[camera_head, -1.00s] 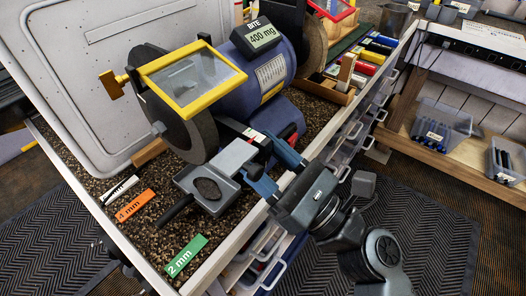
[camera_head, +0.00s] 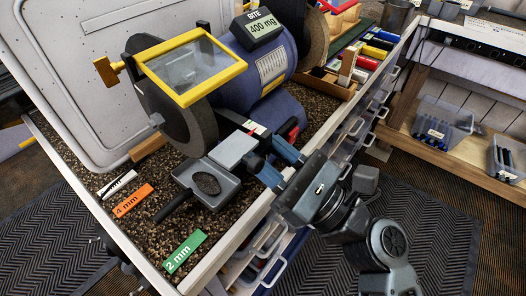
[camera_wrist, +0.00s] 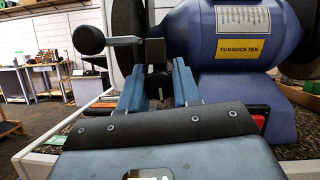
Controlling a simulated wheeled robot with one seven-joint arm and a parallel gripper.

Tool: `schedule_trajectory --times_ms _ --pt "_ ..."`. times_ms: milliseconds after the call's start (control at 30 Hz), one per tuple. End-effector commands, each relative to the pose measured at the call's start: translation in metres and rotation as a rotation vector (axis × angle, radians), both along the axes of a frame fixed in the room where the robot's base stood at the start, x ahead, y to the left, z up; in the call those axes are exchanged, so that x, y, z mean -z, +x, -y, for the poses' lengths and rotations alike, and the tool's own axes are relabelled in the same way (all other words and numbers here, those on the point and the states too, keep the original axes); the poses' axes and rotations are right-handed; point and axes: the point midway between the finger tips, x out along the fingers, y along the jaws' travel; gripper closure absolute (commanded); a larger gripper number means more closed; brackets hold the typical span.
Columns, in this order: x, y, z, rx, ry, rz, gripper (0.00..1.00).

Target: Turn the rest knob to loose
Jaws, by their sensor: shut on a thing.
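The bench grinder (camera_head: 262,85) stands on the gritty bench top, with the grey rest (camera_head: 232,151) in front of its left wheel. My gripper (camera_head: 269,152) reaches in from the right, at the right side of the rest. In the wrist view its two blue fingers (camera_wrist: 158,90) are shut on a small dark part between them, at the rest knob's place. The fingers hide most of the knob, and its loose or tight setting cannot be read. A black round-ended handle (camera_wrist: 88,40) on a grey bar shows left of the fingers.
The yellow-framed shield (camera_head: 190,69) overhangs the wheel. Clear drawers (camera_head: 350,133) line the bench side.

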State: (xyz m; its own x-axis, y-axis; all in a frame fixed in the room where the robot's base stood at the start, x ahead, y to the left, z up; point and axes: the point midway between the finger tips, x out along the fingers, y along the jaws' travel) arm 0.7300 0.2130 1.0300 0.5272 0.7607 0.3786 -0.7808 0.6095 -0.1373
Motion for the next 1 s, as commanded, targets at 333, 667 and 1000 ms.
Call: schedule_trajectory --times_ms 333,667,1000 --pt "-0.001 0.000 0.000 0.000 0.000 0.001 0.56" --pt "0.000 0.000 0.001 0.000 0.000 0.000 0.49" --pt "0.019 -0.023 0.034 0.003 -0.001 -0.002 0.49"
